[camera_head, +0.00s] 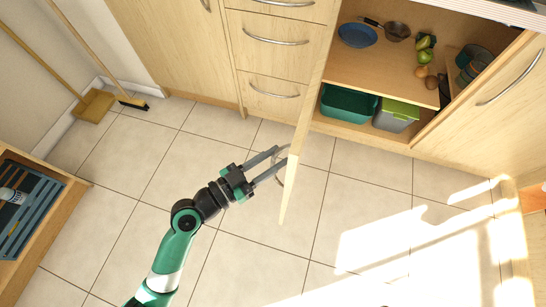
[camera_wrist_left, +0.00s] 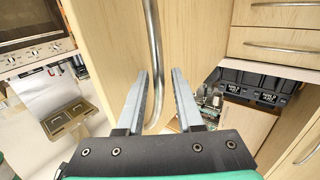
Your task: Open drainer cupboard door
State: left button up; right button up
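A light wood cupboard door (camera_head: 307,110) stands swung wide open and shows nearly edge-on in the head view. It also fills the middle of the left wrist view (camera_wrist_left: 115,40). Its curved metal handle (camera_wrist_left: 153,50) runs between the fingers of my left gripper (camera_head: 282,162). The cupboard's inside (camera_head: 395,69) is exposed. My right gripper is not in view.
In the cupboard are a blue plate (camera_head: 357,35), a pan (camera_head: 397,31), vegetables (camera_head: 425,55), a green bin (camera_head: 348,104) and a grey bin (camera_head: 396,115). Drawers (camera_head: 277,60) are left of it. A broom (camera_head: 95,104) leans at far left. The tiled floor is clear.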

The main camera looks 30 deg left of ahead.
pick_arm(q)
jog(key=shift+s, duration=0.15)
jog(key=p+v, duration=0.4)
jog(key=v, duration=0.7)
jog(key=shift+s, duration=0.25)
